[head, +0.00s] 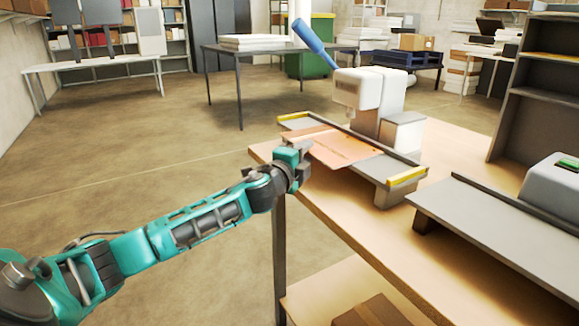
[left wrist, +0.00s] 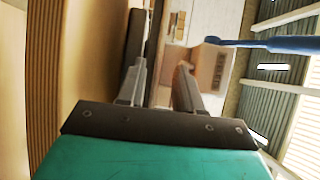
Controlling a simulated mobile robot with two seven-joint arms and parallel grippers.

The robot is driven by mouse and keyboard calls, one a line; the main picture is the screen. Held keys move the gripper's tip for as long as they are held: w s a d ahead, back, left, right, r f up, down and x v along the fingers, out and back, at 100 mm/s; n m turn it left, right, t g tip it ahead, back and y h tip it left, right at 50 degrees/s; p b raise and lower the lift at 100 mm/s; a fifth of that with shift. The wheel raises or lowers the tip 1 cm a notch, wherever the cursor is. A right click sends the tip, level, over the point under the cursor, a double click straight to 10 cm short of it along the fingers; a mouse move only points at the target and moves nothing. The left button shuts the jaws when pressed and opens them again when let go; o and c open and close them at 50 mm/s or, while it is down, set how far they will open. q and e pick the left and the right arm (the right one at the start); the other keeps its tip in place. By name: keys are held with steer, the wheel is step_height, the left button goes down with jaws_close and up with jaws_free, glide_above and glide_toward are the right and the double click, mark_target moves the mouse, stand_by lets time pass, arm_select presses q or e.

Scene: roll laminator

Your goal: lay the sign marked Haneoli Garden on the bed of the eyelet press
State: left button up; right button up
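A flat salmon-orange sheet, the sign (head: 342,147), lies over the grey bed (head: 372,163) of the eyelet press (head: 368,90). Its lettering is too small to read. The press is white with a blue lever and stands on the wooden table. My left gripper (head: 303,160) is at the near left edge of the sign, beside the bed. My right gripper is not in view.
Yellow strips (head: 407,177) mark the bed's ends. Another grey bed (head: 495,225) with a grey-white machine (head: 555,185) stands at the right of the wooden table (head: 345,205). An open strip of tabletop lies between them. The floor at left is clear.

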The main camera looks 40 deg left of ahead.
arm_select(q)
steer(key=s+d, duration=0.1)
steer(key=s, duration=0.7)
steer(key=s+d+f+n+g+h, duration=0.25)
steer(key=s+d+f, duration=0.25)
steer(key=f, duration=0.4)
steer(key=s+d+f+n+g+h, duration=0.1)
steer(key=s+d+f+n+g, duration=0.2)
steer(key=d+f, duration=0.45)
steer(key=s+d+f+n+g+h, duration=0.1)
steer(key=s+d+f+n+h, duration=0.1)
steer(key=s+d+f+n, duration=0.6)
steer(key=s+d+f, duration=0.2)
steer(key=s+f, duration=0.1)
steer(key=s, duration=0.2)
steer(key=shift+s+d+f, duration=0.2)
steer(key=shift+s, duration=0.1)
steer(key=shift+g, duration=0.25)
